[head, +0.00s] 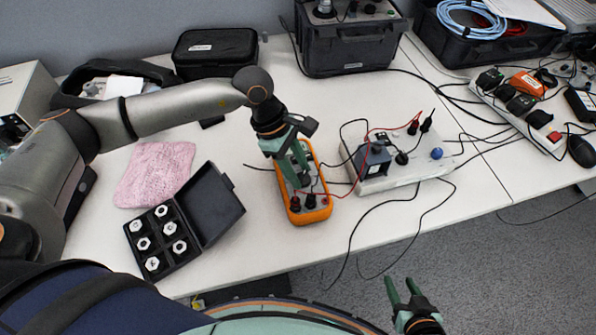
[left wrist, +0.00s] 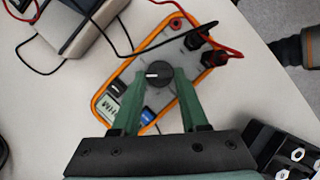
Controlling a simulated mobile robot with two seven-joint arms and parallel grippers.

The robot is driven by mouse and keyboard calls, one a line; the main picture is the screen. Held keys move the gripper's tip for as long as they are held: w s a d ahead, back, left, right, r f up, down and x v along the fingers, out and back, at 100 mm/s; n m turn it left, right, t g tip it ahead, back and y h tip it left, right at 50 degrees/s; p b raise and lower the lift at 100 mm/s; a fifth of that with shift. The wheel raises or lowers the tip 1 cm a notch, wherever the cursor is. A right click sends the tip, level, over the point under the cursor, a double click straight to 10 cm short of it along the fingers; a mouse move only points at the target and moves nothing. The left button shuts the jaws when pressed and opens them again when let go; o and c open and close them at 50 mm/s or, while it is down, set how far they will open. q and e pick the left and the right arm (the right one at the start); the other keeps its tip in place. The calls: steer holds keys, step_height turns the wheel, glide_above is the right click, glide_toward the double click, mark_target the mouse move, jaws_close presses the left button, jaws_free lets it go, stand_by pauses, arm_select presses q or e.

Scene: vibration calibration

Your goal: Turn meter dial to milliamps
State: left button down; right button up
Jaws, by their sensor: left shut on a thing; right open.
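The orange-rimmed meter (head: 323,214) lies on the table in the middle of the head view, and it fills the middle of the left wrist view (left wrist: 193,23). Its dark round dial (left wrist: 158,74) has a white pointer mark. My left gripper (head: 302,182) is over the meter. In the left wrist view its green fingers (left wrist: 158,88) close on either side of the dial. Dial markings are too small to read. A small display (left wrist: 108,110) and a blue button (left wrist: 148,116) show on the meter. My right gripper (head: 401,290) is open and empty, beyond the table's front edge.
Black and red leads run from the meter's plugs to a grey box (head: 398,180) at its right. An open black case (head: 217,203) of hex pieces and a pink cloth (head: 153,172) lie left. A power strip (head: 517,112) is far right.

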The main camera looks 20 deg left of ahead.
stand_by(0.4)
arm_select(q)
steer(key=shift+c, duration=2.1)
jaws_free()
steer(key=shift+r, duration=0.1)
steer(key=v, duration=1.2)
steer(key=shift+r, duration=0.2)
steer(key=shift+w+a, duration=0.1)
